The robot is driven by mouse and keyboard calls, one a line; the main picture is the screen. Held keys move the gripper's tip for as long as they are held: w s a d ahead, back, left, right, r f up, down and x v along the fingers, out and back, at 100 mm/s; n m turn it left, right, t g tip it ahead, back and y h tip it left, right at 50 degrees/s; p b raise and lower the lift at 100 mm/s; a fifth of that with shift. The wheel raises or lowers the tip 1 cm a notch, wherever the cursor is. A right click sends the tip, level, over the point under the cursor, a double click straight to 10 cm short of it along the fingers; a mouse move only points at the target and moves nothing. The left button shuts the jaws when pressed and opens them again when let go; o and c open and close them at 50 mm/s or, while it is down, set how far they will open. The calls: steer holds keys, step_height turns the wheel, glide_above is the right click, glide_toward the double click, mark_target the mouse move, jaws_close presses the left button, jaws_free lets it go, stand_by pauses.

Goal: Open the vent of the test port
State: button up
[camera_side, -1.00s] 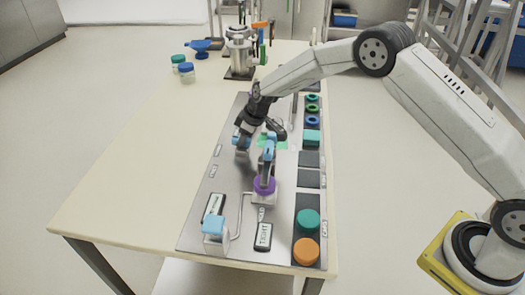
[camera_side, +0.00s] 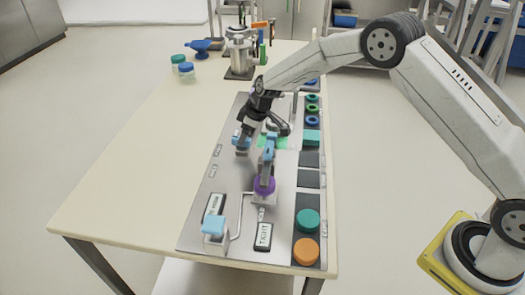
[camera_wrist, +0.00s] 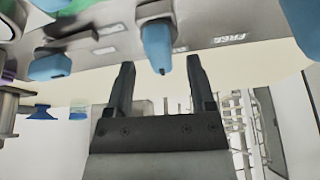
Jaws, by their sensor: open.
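A small blue handle on a pale block (camera_side: 243,152) stands on the metal panel (camera_side: 225,185), left of its middle. My gripper (camera_side: 243,140) is over this handle in the side view and partly hides it. In the wrist view my open gripper (camera_wrist: 160,68) has the blue handle (camera_wrist: 157,45) in the gap between its fingertips. I see a gap on either side of it. A taller fitting with a blue top (camera_side: 268,146) and a purple knob (camera_side: 264,185) stands to the right. I cannot tell from the frames which part is the vent.
Another blue-topped block (camera_side: 214,225) stands at the near left, beside signs, one reading TIGHT (camera_side: 263,237). Green (camera_side: 308,220) and orange (camera_side: 306,250) caps lie in the right strip. A metal apparatus (camera_side: 240,50) and jars (camera_side: 186,71) are farther back. The table's left side is clear.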

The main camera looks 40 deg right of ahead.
steer(key=shift+v, duration=2.85)
steer(key=shift+s+a, duration=0.1)
steer(key=shift+s, duration=0.1)
steer(key=shift+s+d+f+t+y, duration=0.45)
steer(key=shift+t+y, duration=0.25)
steer(key=shift+t, duration=0.2)
steer(key=shift+s+d+f+t+y, duration=0.3)
steer(key=shift+f+t+y, duration=0.35)
steer(key=shift+t, duration=0.25)
steer(key=shift+r, duration=0.1)
steer(key=shift+x, duration=3.9)
steer(key=shift+w, duration=0.1)
